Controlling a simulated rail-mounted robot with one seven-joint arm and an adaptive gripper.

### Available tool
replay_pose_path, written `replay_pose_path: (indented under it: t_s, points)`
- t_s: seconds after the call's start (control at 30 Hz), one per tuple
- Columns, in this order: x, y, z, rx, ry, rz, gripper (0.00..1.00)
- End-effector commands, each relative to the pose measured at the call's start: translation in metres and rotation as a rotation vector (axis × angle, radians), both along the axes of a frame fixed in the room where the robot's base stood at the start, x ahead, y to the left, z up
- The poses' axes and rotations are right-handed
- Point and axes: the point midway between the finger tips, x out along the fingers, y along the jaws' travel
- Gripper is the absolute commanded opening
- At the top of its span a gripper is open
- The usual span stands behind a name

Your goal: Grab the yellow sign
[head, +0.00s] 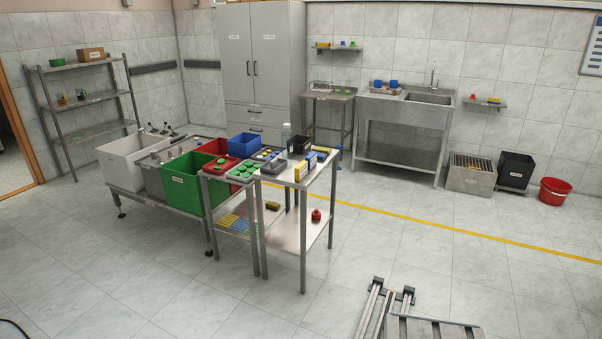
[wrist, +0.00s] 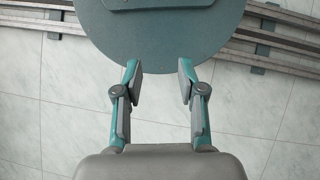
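I cannot tell for certain which thing is the yellow sign. In the head view, a small upright yellow piece (head: 300,171) stands at the front edge of the nearer steel table (head: 292,182). Another small yellow-and-dark piece (head: 272,205) lies on a lower shelf, and more yellow shows on the wall shelves; these are too small to identify. My gripper (wrist: 159,72) is in the wrist view, its two fingers spread apart with nothing between them. It hangs over the pale floor and my own round base part, away from the tables. The head view does not show it.
Beside the table stand a green bin (head: 187,188), a white bin (head: 120,160) and a blue bin (head: 243,146). Blue pieces and a dark container (head: 300,144) share the tabletop. A red object (head: 316,215) sits on its lower shelf. Open floor lies in front.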

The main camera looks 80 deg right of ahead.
Motion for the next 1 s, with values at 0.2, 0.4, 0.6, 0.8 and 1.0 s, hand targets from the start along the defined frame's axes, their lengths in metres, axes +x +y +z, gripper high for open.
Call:
replay_pose_path:
  t_s: [0.2,0.4,0.6,0.8,1.0]
  points:
    - [0.0,0.0,0.0,0.0,0.0,0.0,0.4]
    - [0.0,0.0,0.0,0.0,0.0,0.0,0.4]
    - [0.0,0.0,0.0,0.0,0.0,0.0,0.6]
    - [0.0,0.0,0.0,0.0,0.0,0.0,0.6]
    - [0.0061,-0.0008,-0.0061,0.0,-0.011,-0.005,0.6]
